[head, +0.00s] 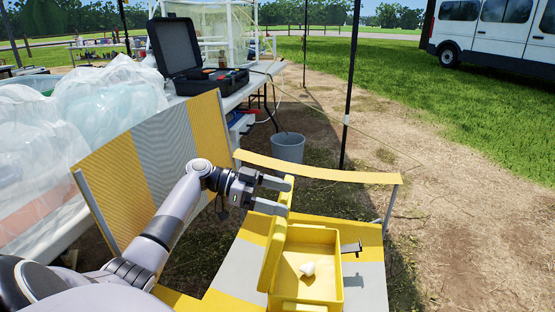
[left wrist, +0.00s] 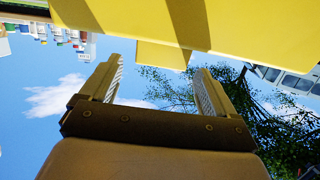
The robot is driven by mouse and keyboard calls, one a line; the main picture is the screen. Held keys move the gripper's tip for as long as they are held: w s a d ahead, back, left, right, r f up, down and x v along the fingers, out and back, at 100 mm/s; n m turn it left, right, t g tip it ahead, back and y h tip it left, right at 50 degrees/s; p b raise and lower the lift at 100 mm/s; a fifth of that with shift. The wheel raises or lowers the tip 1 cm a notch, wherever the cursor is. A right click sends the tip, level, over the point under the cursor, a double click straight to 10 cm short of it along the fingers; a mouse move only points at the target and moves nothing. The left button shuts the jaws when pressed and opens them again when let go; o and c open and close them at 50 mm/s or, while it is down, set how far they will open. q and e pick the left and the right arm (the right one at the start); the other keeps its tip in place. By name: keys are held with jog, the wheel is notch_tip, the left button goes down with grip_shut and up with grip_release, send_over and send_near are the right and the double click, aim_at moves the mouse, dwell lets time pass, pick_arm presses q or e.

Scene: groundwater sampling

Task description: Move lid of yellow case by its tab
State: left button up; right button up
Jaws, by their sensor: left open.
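The yellow case (head: 316,238) sits on a yellow and grey striped surface. Its lid (head: 272,256) is open and stands nearly upright on the case's left side. A small white object (head: 307,269) lies inside. My left gripper (head: 287,195) is open at the lid's far upper end, with its fingers pointing right. In the left wrist view, the lid (left wrist: 240,25) fills the top. A yellow tab (left wrist: 163,55) projects from it, between the two fingers in the picture and just beyond their tips. I cannot tell whether they touch. The right gripper is out of view.
A yellow rail (head: 320,173) runs behind the case. A striped upright panel (head: 150,165) stands left, near my left arm. A dark latch (head: 351,247) sticks out right of the case. A grey bucket (head: 288,147) and a black pole (head: 349,100) stand beyond.

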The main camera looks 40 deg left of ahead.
pick_arm(q)
notch_tip(320, 180, up, 19)
jog(key=p, duration=0.3)
jog(key=shift+p, duration=0.4)
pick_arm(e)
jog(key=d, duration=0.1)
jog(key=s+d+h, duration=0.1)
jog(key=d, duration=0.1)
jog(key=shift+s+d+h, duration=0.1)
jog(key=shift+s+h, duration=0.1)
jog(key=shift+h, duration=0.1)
pick_arm(q)
jog(key=shift+f, duration=0.1)
jog(key=shift+c, duration=0.3)
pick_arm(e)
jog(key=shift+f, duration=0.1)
